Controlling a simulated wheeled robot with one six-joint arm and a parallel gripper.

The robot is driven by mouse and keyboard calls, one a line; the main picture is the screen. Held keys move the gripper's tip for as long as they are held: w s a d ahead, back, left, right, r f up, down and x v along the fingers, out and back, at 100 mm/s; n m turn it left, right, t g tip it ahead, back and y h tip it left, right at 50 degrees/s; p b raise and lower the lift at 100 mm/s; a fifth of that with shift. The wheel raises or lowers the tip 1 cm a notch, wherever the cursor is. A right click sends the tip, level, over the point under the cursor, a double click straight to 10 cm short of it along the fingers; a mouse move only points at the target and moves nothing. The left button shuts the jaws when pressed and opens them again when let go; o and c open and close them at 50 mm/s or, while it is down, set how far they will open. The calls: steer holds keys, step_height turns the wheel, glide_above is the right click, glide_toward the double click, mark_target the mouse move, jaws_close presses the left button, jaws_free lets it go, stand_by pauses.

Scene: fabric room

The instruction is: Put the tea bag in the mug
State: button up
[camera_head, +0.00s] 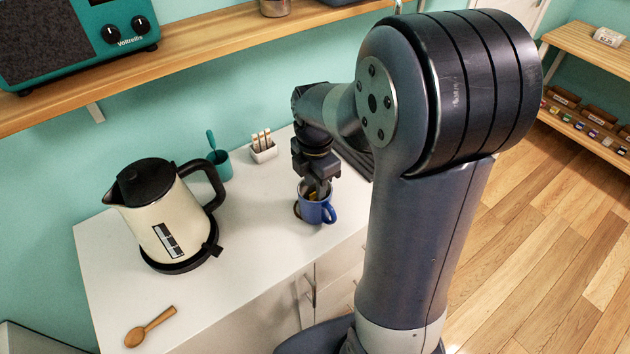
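A blue mug (317,211) stands upright on the white counter (262,238), its handle towards the lower right. My gripper (320,188) points down at the mug, with its fingertips at or just inside the mug's mouth. A small yellowish thing (312,196) shows at the mug's opening, beside the fingers; it may be the tea bag, but it is too small to tell. Whether the fingers are open or shut on it cannot be made out. The mug's inside is mostly hidden.
A cream kettle (160,220) with a black handle stands left of the mug. A wooden spoon (150,326) lies at the front left. A teal cup (220,165) and a small white holder (263,151) stand behind. A wooden shelf (210,50) runs above.

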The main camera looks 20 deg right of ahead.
step_height(320, 180, up, 11)
steer(key=shift+f, duration=0.1)
stand_by(0.6)
steer(key=shift+f, duration=0.1)
stand_by(0.5)
step_height(320, 180, down, 10)
steer(key=shift+f+p, duration=0.1)
steer(key=shift+p, duration=0.2)
steer(key=shift+r+p, duration=0.75)
steer(key=shift+r, duration=0.5)
steer(key=shift+f, duration=0.2)
